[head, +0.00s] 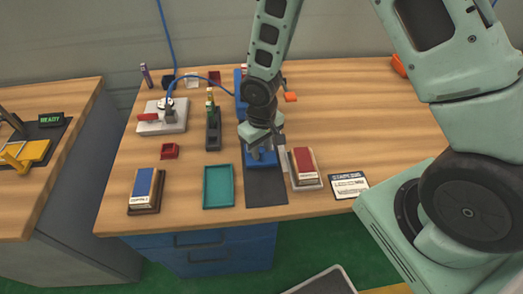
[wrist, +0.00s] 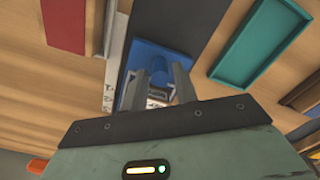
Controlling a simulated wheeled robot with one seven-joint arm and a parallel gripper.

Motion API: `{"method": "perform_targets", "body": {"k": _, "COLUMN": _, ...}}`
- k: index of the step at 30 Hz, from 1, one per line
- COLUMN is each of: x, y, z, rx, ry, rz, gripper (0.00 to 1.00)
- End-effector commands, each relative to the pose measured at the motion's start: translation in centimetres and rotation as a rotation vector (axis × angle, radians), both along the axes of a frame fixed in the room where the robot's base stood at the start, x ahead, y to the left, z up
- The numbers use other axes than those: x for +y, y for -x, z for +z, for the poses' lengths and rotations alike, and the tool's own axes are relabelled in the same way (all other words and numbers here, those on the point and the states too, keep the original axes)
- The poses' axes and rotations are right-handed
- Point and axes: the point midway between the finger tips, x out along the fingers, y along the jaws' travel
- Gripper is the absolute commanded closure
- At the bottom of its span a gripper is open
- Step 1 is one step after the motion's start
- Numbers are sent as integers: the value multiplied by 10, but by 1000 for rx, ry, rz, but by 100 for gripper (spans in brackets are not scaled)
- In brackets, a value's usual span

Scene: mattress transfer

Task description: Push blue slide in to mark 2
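The blue slide (head: 262,159) sits on a dark track (head: 265,188) near the middle of the table. In the wrist view the blue slide (wrist: 143,58) has a rounded raised part facing my fingers. My gripper (head: 259,146) is right over the slide, pointing down. In the wrist view the fingers of my gripper (wrist: 157,76) stand apart on either side of the raised part. I cannot tell whether they press on it. A pale scale strip (wrist: 111,66) runs beside the track. Its marks are too small to read, so mark 2 cannot be made out.
A red book-like block (head: 304,164) stands close right of the track, with a printed card (head: 349,186) beyond. A teal tray (head: 218,187) lies left, then a blue block (head: 143,188). A grey fixture (head: 163,117) with a blue cable stands at the back left.

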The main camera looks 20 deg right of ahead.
Motion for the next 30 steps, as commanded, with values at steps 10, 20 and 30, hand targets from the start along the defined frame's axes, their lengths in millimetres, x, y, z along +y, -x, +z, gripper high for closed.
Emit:
{"method": "perform_targets", "body": {"k": 10, "x": 0, "y": 0, "z": -17, "rx": 0, "ry": 0, "rz": 0, "gripper": 71}}
{"method": "perform_targets", "body": {"k": 20, "x": 0, "y": 0, "z": -17, "rx": 0, "ry": 0, "rz": 0, "gripper": 100}}
{"method": "perform_targets", "body": {"k": 30, "x": -9, "y": -29, "z": -16, "rx": -3, "ry": -2, "rz": -2, "gripper": 100}}
